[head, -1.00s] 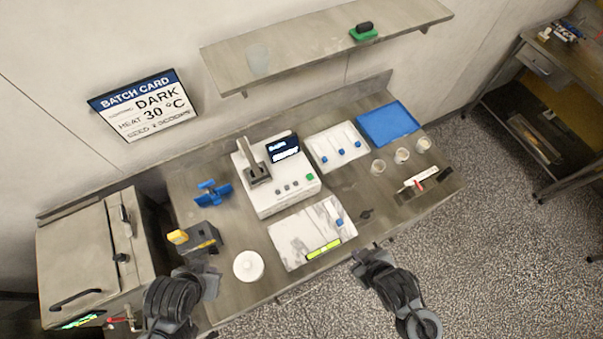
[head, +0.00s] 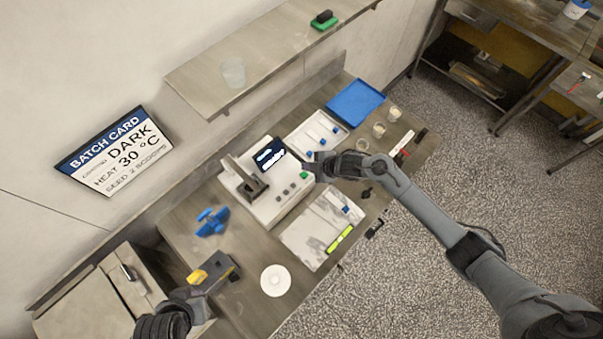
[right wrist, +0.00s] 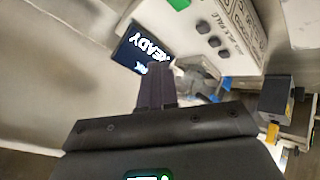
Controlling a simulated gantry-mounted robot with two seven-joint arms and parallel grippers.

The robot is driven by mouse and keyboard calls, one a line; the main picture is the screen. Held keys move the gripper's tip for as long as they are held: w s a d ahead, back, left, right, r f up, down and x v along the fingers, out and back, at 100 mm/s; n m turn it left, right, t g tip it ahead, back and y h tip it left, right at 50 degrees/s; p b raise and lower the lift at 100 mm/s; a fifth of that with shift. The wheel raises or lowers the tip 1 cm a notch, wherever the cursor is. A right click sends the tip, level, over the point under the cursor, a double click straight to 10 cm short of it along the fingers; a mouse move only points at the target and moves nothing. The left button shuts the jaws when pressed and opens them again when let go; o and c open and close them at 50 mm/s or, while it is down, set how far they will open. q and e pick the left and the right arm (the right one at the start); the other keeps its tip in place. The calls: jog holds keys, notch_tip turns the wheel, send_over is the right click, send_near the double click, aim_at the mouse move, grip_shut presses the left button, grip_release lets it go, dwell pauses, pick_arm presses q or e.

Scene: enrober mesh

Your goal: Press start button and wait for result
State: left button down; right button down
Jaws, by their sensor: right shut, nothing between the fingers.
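The white machine (head: 262,207) stands on the bench with a dark screen (head: 270,154), a row of grey buttons and a green button (head: 304,174). In the right wrist view the screen (right wrist: 142,50) reads READY, and the green button (right wrist: 180,4) is cut by the top edge. My right gripper (head: 318,162) is shut and empty, beside the green button in the head view; I cannot tell whether it touches. Its fingers (right wrist: 156,82) are together in the right wrist view. My left gripper (head: 205,296) is near a yellow-and-black tool (head: 213,272); its jaws are unclear.
A marble slab (head: 305,232) with a yellow-green level lies in front of the machine. A white tray (head: 302,138), a blue tray (head: 355,101) and small cups (head: 379,130) are behind and right. A blue item (head: 212,221) and white disc (head: 275,280) sit on the bench.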

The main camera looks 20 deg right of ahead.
jog(key=shift+w+r+t, duration=0.3)
jog(key=shift+w+r, duration=0.55)
jog(key=shift+r, duration=0.1)
jog(key=b, duration=0.7)
send_over(306, 176)
notch_tip(306, 176, down, 7)
jog(key=shift+f+b, duration=0.4)
jog(key=shift+f, duration=0.55)
